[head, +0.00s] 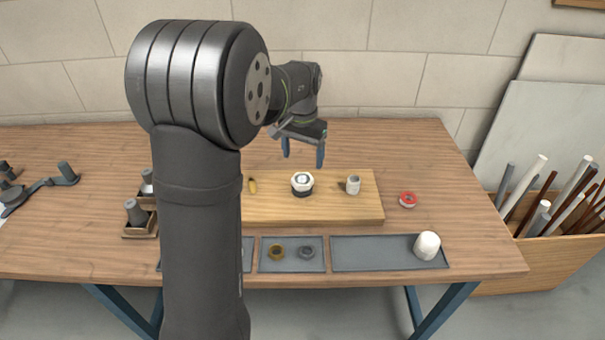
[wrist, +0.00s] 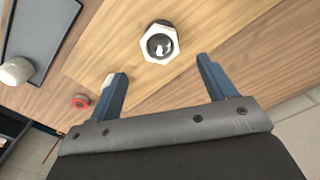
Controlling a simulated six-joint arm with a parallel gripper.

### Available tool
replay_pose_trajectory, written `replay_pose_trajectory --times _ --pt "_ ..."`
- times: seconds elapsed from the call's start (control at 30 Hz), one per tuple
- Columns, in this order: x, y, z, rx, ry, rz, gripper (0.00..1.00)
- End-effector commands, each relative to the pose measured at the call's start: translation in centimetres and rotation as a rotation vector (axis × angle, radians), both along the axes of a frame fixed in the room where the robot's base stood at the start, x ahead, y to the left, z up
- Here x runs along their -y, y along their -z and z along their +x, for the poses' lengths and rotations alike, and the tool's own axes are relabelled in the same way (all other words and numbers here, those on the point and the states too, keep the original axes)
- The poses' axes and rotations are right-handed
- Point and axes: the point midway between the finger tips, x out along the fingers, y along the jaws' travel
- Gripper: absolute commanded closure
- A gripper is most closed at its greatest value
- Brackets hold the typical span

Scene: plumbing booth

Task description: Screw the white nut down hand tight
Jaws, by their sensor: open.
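The white nut (head: 302,180) sits around a dark fitting on the wooden board (head: 225,217), near the board's middle. In the wrist view the white nut (wrist: 159,43) shows as a hexagonal ring with a dark opening and a pale, shiny centre. My gripper (head: 303,160) is open and empty, above and behind the nut in the head view. In the wrist view my gripper's two blue fingers (wrist: 163,78) are spread wide, with the nut beyond their tips and apart from them. How far the nut is threaded cannot be seen.
On the board stand a small brass piece (head: 252,186) and a white fitting (head: 353,185). A red ring (head: 408,200) lies to the right. Grey trays in front hold a brass ring (head: 277,252), a grey ring (head: 307,253) and a white cap (head: 427,246). A pipe bin (head: 560,235) stands right.

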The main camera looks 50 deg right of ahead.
Motion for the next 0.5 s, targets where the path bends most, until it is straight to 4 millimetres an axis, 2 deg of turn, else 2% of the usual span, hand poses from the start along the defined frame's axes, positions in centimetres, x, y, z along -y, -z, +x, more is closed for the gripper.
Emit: replay_pose_trajectory --times 0.03,0.2,0.4,0.5 --pt "-0.1 1.2 0.0 -0.002 0.0 0.004 0.24" --pt "-0.1 4.4 0.0 -0.002 0.001 0.004 0.24" --pt "-0.1 6.8 0.0 -0.002 0.001 0.003 0.24" --pt "0.0 7.3 0.0 0.0 0.001 0.001 0.24"
